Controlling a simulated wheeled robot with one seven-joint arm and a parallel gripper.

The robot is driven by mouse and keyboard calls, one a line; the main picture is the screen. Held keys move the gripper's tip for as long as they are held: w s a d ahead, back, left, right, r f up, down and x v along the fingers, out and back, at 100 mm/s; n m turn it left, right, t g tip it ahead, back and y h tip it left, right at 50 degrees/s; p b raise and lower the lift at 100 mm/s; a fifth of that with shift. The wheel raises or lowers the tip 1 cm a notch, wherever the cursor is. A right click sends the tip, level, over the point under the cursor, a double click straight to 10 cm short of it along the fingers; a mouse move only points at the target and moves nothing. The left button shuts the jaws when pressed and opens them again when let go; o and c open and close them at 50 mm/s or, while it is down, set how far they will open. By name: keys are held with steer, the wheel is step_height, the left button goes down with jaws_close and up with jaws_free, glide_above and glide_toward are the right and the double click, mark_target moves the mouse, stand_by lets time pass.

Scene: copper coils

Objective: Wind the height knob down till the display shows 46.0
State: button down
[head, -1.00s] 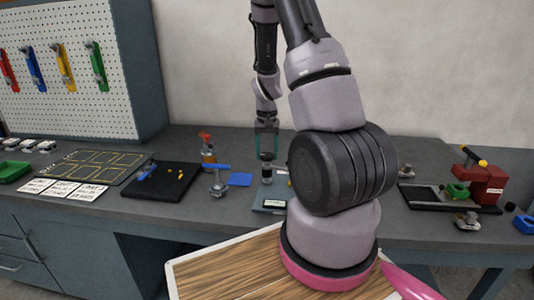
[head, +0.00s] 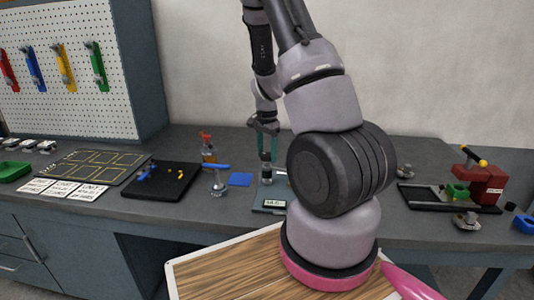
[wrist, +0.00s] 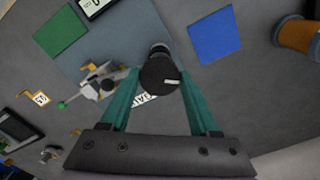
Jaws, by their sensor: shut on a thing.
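The height knob (wrist: 160,74) is a dark round cap with a white mark, on a grey post on the fixture's grey-blue base (wrist: 120,32). My gripper (wrist: 158,88) has its teal fingers on both sides of the knob and is shut on it. The wrist view shows only part of the display (wrist: 94,5).
A black tray (head: 162,182) is further left. A red device (head: 483,185) stands at the right.

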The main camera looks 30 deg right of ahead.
steer(key=shift+c, duration=0.8)
jaws_free()
steer(key=shift+r, duration=3.5)
steer(key=shift+r, duration=0.15)
steer(key=s+a+r+n+t+y, duration=0.1)
steer(key=s+a+r+n+t, duration=0.2)
steer(key=r, duration=0.6)
steer(key=s+a+r+n+t+y, duration=0.15)
steer(key=s+a+r, duration=0.3)
steer(key=r, duration=0.45)
steer(key=s+a+r+n+t, duration=0.2)
steer(key=s+a+r+n, duration=0.3)
steer(key=s+r, duration=0.4)
steer(key=s, duration=0.3)
steer(key=shift+a+t, duration=0.35)
steer(key=shift+a, duration=0.05)
